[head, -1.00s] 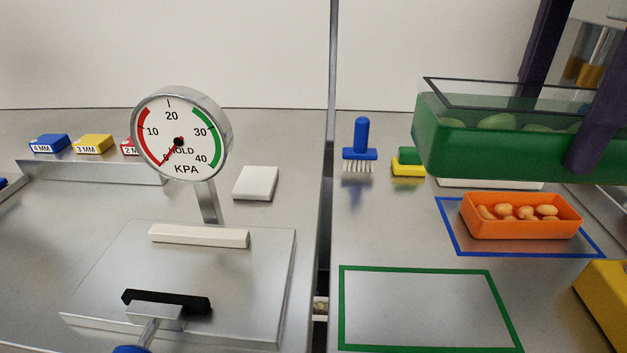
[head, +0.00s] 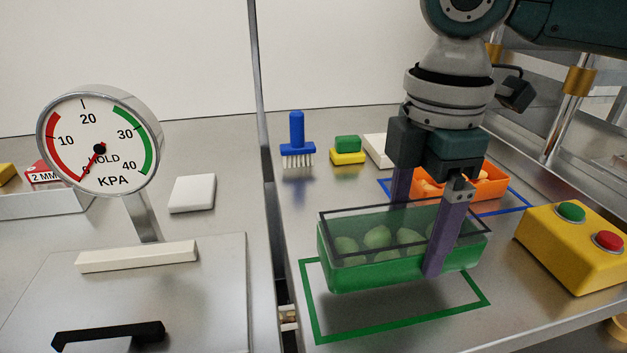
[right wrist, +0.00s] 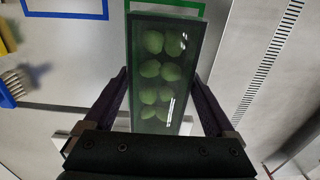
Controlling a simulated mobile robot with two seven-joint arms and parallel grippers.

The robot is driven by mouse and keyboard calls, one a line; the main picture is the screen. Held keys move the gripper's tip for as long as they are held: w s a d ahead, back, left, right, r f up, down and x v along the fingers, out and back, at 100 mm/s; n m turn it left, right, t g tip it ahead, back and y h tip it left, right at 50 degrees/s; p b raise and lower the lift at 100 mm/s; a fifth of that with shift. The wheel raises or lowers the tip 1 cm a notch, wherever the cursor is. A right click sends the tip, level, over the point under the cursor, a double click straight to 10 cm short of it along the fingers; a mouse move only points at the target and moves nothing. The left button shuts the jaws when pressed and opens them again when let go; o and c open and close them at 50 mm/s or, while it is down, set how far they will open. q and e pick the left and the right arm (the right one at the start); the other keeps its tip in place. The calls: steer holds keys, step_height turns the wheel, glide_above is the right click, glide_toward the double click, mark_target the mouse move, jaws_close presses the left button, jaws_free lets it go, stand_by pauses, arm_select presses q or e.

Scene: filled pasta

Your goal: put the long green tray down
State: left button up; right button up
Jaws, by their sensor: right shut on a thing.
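The long green tray (head: 375,272) has a clear lid with a dark rim, and several pale green pieces show inside. My right gripper (head: 418,228) is shut across the tray's long sides, one purple finger on the near side, the other partly hidden behind it. The tray hangs level over the green outline (head: 402,325) on the bench, with a shadow beneath it. In the right wrist view the tray (right wrist: 160,118) lies lengthwise between the fingers, and part of the green outline (right wrist: 205,10) shows beyond it. My left gripper is not in view.
An orange tray (head: 490,182) stands in a blue outline behind the green tray. A yellow box (head: 570,250) with green and red buttons is at the right. A blue brush (head: 297,140) and a green-and-yellow block (head: 347,151) stand behind. A dial gauge (head: 100,140) is left.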

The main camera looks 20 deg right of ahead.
mark_target(416, 219)
steer(key=shift+f+b, duration=0.35)
steer(key=shift+f, duration=1.75)
steer(key=shift+f, duration=0.15)
steer(key=o, duration=1.3)
step_height(416, 219, up, 11)
steer(key=shift+r+p, duration=0.2)
steer(key=shift+p, duration=0.85)
steer(key=shift+r, duration=0.45)
steer(key=shift+a, duration=0.1)
